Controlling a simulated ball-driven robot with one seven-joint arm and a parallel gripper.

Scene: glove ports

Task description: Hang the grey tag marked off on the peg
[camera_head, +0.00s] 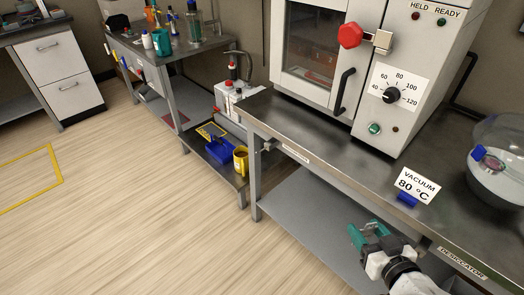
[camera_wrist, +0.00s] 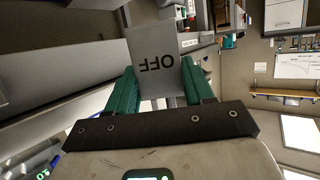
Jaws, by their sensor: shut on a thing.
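The grey tag (camera_wrist: 152,62) is marked OFF, and the word shows upside down in the wrist view. It stands out between the two green fingers of my gripper (camera_wrist: 160,88), which is shut on it. In the head view my gripper (camera_head: 368,233) is at the lower right, in front of the bench edge and below the bench top. The tag cannot be clearly made out there. I cannot pick out the peg in either view.
A metal bench (camera_head: 330,147) carries a white oven (camera_head: 400,125) with a red hexagonal knob (camera_head: 350,35) and a black handle. A VACUUM 80 °C sign (camera_head: 416,185) and a glass desiccator (camera_head: 500,170) stand on the right. A lower shelf (camera_head: 310,230) is below.

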